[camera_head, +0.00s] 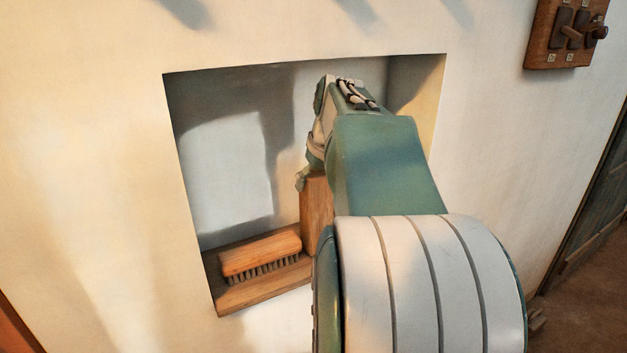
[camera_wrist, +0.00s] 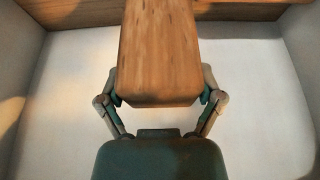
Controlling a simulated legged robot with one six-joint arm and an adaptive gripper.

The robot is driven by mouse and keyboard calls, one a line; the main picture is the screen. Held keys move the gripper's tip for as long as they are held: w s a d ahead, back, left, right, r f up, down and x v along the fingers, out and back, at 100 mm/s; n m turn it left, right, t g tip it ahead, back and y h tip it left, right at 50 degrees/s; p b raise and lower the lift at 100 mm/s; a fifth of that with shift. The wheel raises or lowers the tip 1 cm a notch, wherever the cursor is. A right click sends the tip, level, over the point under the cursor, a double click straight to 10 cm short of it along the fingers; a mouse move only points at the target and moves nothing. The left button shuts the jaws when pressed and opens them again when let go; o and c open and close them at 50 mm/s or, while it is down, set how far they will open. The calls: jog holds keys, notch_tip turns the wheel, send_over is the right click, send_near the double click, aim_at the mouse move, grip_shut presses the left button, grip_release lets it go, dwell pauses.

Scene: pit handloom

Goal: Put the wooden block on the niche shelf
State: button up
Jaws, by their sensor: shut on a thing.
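The wooden block (camera_head: 316,207) is upright in the wall niche, partly hidden behind my arm in the head view. In the wrist view the wooden block (camera_wrist: 158,55) fills the top middle, between my fingers. My gripper (camera_wrist: 160,98) is shut on it, one finger on each side. In the head view my gripper (camera_head: 303,178) is inside the niche at the block's upper part. The niche shelf (camera_head: 240,294) is a wooden board along the niche bottom.
A wooden brush (camera_head: 262,254) with dark bristles lies on the shelf, left of the block. The niche side walls stand close on both sides. A wooden switch panel (camera_head: 566,32) is on the wall at upper right.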

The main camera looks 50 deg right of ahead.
jog(key=shift+a, duration=0.15)
jog(key=o, duration=1)
jog(key=shift+d+f, duration=0.2)
jog(key=shift+d, duration=0.15)
jog(key=shift+o, duration=0.3)
jog(key=shift+d, duration=0.55)
jog(key=a+v, duration=0.1)
jog(key=v, duration=1.1)
jog(key=a+f+n, duration=0.1)
jog(key=a+f, duration=0.3)
jog(key=a, duration=0.4)
jog(key=a+f+n, duration=0.1)
jog(key=a+f, duration=0.3)
jog(key=a, duration=0.4)
jog(key=s+a+f, duration=0.4)
jog(key=a+f, duration=0.2)
jog(key=s+a+f+n+t+y, duration=0.1)
jog(key=s+a+f, duration=0.2)
jog(key=a+f, duration=0.3)
jog(key=shift+s+a+f+n, duration=0.3)
jog(key=shift+s+a+f, duration=0.05)
jog(key=shift+f, duration=0.45)
